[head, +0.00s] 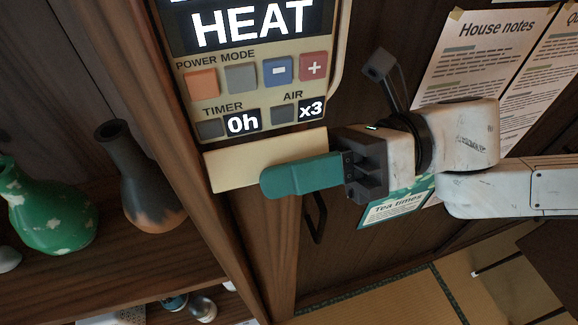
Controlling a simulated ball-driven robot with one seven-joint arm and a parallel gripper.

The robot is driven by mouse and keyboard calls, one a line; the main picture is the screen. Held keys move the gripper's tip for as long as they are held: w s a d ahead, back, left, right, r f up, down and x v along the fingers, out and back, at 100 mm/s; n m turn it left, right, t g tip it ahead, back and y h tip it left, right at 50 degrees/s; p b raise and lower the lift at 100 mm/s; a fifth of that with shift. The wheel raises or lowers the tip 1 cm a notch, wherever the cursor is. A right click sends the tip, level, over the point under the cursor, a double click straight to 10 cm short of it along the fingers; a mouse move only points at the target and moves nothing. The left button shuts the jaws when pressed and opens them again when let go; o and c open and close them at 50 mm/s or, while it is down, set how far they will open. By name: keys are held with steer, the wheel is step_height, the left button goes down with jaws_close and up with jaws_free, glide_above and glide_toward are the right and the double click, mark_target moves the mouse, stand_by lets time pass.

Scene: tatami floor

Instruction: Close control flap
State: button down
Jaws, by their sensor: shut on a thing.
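The control panel (262,90) is a beige unit on a wooden post, with a lit display reading HEAT, coloured buttons, a timer showing 0h and air showing x3. Its plain cream flap (240,160) hangs open at the bottom edge, below the timer row, leaving the buttons uncovered. My gripper (280,180) comes in from the right, with its teal finger lying across the flap's lower right part. It is shut on the flap. The nearer finger hides the other finger and part of the flap's edge.
A green vase (48,212) with white marks and a dark vase (140,180) stand on a wooden shelf (95,268) at left. Paper notes (485,62) hang on the dark wall behind my arm. A dark handle (317,218) is below my gripper. Tatami (390,300) lies at lower right.

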mark_target(296, 133)
steer(key=shift+f+m+b, duration=0.1)
steer(key=shift+m+b, duration=0.2)
steer(key=shift+b, duration=0.1)
steer(key=shift+d+m+b, duration=0.1)
steer(key=shift+m+b, duration=0.4)
steer(key=shift+b, duration=0.05)
steer(key=r+m+b, duration=0.1)
steer(key=m, duration=0.4)
steer(key=s+r+m+b, duration=0.1)
steer(key=r+m+b, duration=0.1)
steer(key=m, duration=0.3)
steer(key=s+r+m+b, duration=0.1)
steer(key=r+m+b, duration=0.1)
steer(key=m, duration=0.3)
steer(key=shift+d+m, duration=0.2)
steer(key=shift+m, duration=0.1)
steer(key=m, duration=0.2)
steer(key=r+m, duration=0.1)
steer(key=shift+w, duration=0.25)
steer(key=shift+w+a+r+m+p, duration=0.15)
steer(key=shift+m+p, duration=0.1)
steer(key=shift+m, duration=0.3)
steer(key=shift+w+d+r+m+p, duration=0.1)
steer(key=shift+r+m+p, duration=0.1)
steer(key=shift+m, duration=0.35)
steer(key=shift+a+m, duration=0.1)
steer(key=shift+m, duration=0.2)
